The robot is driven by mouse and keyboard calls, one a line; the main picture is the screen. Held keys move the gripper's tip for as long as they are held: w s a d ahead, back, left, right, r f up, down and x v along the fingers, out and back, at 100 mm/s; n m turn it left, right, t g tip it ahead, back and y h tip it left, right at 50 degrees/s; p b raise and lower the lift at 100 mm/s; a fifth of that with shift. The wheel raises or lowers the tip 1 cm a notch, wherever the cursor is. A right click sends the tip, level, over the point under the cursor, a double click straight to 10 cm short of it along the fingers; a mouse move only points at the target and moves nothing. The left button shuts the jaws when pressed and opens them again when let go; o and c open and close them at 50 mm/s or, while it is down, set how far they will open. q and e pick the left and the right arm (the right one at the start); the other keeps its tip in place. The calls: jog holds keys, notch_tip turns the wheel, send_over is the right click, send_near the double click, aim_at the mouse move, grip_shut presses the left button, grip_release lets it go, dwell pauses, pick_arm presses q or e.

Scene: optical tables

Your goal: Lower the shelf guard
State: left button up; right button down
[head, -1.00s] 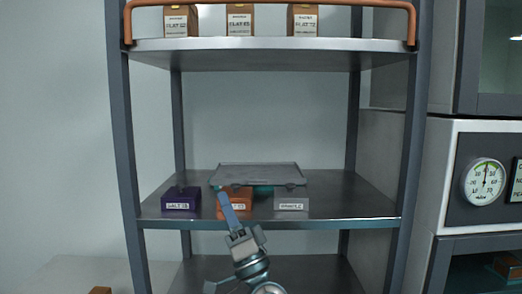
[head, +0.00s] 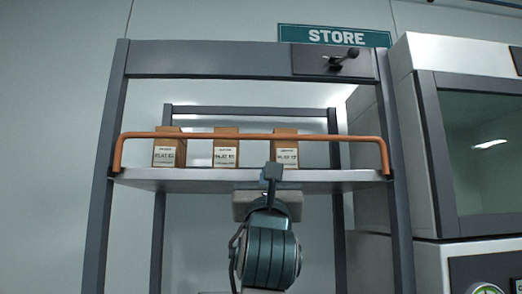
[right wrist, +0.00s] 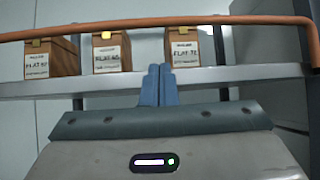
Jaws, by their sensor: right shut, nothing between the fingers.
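The shelf guard (head: 250,136) is a copper-coloured bar across the front of the upper shelf (head: 215,180). Its bent ends drop to the shelf edge by the posts, so it stands up in front of the boxes. It also crosses the top of the right wrist view (right wrist: 140,28). My right gripper (head: 272,170) is in front of the shelf edge, right of centre, below the bar. In the right wrist view its blue fingers (right wrist: 158,84) are together and empty, apart from the bar. My left gripper is not in view.
Three brown labelled boxes (head: 169,150) stand on the shelf behind the bar. A dark plate with a lever (head: 340,60) is on the frame's top right, under a STORE sign (head: 335,36). A glass-fronted cabinet (head: 485,150) stands close on the right.

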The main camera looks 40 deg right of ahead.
jog(key=y, duration=0.1)
jog(key=a+r+n+t+y, duration=0.1)
jog(key=shift+r+y, duration=0.2)
jog(key=shift+y, duration=0.1)
jog(key=shift+d+r, duration=0.1)
jog(key=p+x, duration=0.6)
jog(key=x, duration=0.3)
jog(key=shift+w+r, duration=0.25)
jog(key=shift+w, duration=0.05)
jog(key=shift+w+d, duration=0.15)
